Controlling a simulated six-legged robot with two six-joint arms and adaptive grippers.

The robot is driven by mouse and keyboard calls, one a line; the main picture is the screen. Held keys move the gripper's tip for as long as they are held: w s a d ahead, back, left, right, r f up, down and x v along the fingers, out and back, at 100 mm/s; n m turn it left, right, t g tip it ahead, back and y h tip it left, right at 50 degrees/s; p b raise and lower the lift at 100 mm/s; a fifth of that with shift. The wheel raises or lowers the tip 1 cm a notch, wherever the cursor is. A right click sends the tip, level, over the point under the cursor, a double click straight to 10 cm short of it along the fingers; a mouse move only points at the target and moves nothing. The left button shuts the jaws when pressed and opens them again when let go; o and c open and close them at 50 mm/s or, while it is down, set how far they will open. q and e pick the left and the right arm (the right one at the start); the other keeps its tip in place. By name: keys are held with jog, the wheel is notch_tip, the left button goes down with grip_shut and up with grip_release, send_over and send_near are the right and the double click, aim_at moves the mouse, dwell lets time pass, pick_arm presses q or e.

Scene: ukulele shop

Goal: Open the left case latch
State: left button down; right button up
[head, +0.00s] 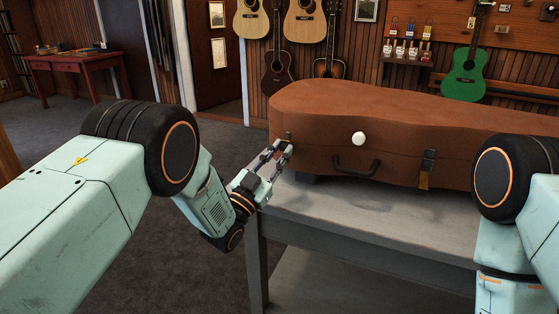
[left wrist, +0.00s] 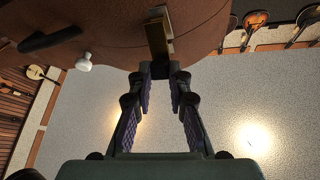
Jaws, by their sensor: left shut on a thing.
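The brown instrument case (head: 330,110) lies closed on a grey table. Its left latch (head: 289,135) is at the left end of the front side, mostly behind my fingertips. In the left wrist view the latch (left wrist: 158,38) shows as a brassy tab just beyond the fingers. My left gripper (head: 284,147) is at this latch, its fingertips close together and shut on it; the grip (left wrist: 160,70) also shows in the left wrist view. The right latch (head: 427,168) is on the case front, clear of my arms. My right gripper is out of view.
A dark handle (head: 356,168) and a round white knob (head: 358,138) are on the case front. The grey table (head: 350,215) has a bare strip before the case. Guitars hang on the back wall. A red table (head: 80,63) stands far left.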

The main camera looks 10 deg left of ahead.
pick_arm(q)
jog(key=shift+f, duration=0.4)
jog(key=shift+s, duration=0.1)
jog(key=c, duration=1.3)
grip_release()
jog(key=shift+w, duration=0.2)
jog(key=shift+o, duration=0.2)
jog(key=shift+r, duration=0.1)
jog(key=shift+s+r, duration=0.1)
jog(key=shift+s, duration=0.05)
jog(key=v, duration=1.2)
